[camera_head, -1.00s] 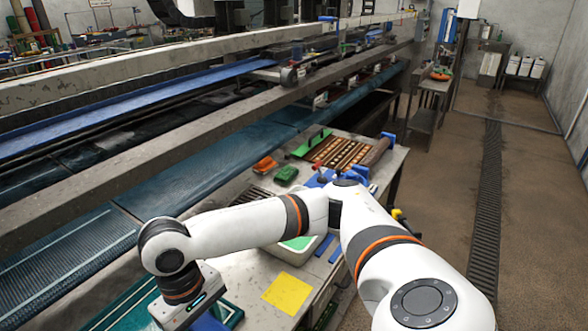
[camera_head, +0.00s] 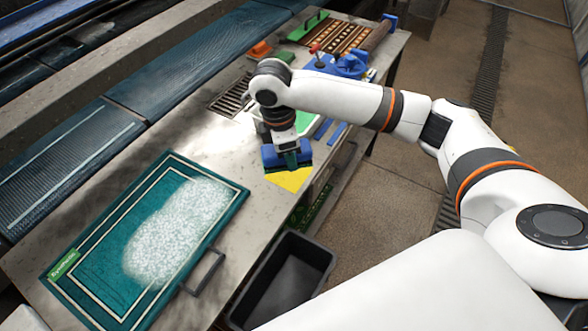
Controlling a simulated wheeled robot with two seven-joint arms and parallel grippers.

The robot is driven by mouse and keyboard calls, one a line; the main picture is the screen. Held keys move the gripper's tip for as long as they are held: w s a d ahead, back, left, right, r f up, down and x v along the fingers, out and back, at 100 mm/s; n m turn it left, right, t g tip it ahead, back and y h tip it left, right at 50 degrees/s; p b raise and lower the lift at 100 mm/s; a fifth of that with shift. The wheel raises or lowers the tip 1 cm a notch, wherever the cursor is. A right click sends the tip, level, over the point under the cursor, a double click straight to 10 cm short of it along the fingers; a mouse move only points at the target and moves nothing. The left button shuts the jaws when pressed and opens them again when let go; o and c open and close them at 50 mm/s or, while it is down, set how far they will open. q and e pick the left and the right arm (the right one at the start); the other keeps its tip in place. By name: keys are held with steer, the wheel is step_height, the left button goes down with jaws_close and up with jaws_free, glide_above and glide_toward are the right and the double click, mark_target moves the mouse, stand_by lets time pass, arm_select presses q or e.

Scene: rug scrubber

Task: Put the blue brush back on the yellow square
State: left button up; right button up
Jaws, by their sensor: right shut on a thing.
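The blue brush (camera_head: 272,158) is held in my right gripper (camera_head: 288,152), over the far-left part of the yellow square (camera_head: 290,180). The gripper is shut on it. The brush hides the square's far edge; its near part shows as a yellow patch on the table. I cannot tell whether the brush touches the square or is a little above it. My left gripper is not in view.
A teal rug (camera_head: 95,275) with white foam (camera_head: 180,230) lies on the metal table (camera_head: 215,215). A dark bin (camera_head: 285,280) stands beside the table's near edge. A drain grate (camera_head: 232,95), an orange block (camera_head: 260,50) and blue items (camera_head: 350,64) lie farther back.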

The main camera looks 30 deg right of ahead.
steer(key=w+d+f+n+t, duration=0.1)
steer(key=w+d+f+n, duration=0.2)
steer(key=n, duration=0.4)
steer(key=n+p, duration=0.2)
glide_above(294, 173)
step_height(294, 173, down, 4)
steer(key=shift+w+f, duration=0.1)
step_height(294, 173, down, 4)
steer(key=shift+r, duration=0.1)
steer(key=shift+f, duration=0.45)
steer(key=shift+f, duration=0.1)
steer(key=o, duration=1.1)
